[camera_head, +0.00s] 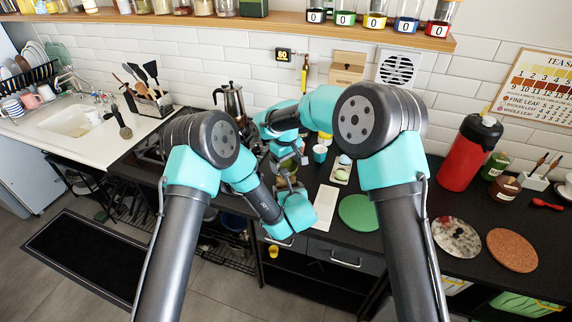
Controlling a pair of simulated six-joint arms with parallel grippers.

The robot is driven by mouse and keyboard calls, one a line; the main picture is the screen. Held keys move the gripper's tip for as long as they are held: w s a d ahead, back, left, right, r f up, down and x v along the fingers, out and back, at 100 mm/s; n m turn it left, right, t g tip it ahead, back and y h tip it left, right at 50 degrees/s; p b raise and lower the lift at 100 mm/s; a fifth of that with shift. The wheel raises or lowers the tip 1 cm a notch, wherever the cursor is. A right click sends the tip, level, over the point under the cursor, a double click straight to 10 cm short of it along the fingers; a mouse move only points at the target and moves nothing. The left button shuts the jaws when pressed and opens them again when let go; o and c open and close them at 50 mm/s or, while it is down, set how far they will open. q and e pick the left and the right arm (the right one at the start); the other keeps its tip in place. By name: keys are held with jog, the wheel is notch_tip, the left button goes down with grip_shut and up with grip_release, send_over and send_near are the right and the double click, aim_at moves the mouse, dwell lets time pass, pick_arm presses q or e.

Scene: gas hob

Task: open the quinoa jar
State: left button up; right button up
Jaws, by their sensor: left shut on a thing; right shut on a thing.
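The quinoa jar (287,169) seems to be the small olive-toned jar between my two grippers near the counter's front edge. It is mostly hidden and I cannot read a label. My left gripper (285,184) comes up from below and is shut on the jar's body. My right gripper (288,158) comes down from above and is shut on the jar's lid. The fingers are small and partly covered by my wrists. I cannot tell whether the lid is apart from the jar.
A white board (325,207) and a green round mat (360,213) lie right of the grippers. A teal cup (320,153) and small tray (341,170) stand behind. A moka pot (231,102) is at back left. A red flask (470,152) stands right.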

aim_at(286, 165)
jog(key=shift+r, duration=0.35)
jog(key=shift+r, duration=1.9)
pick_arm(q)
jog(key=o, duration=1.6)
jog(key=shift+s, duration=0.1)
jog(key=v, duration=1.1)
jog(key=shift+s+d+r, duration=0.15)
jog(key=shift+s, duration=0.2)
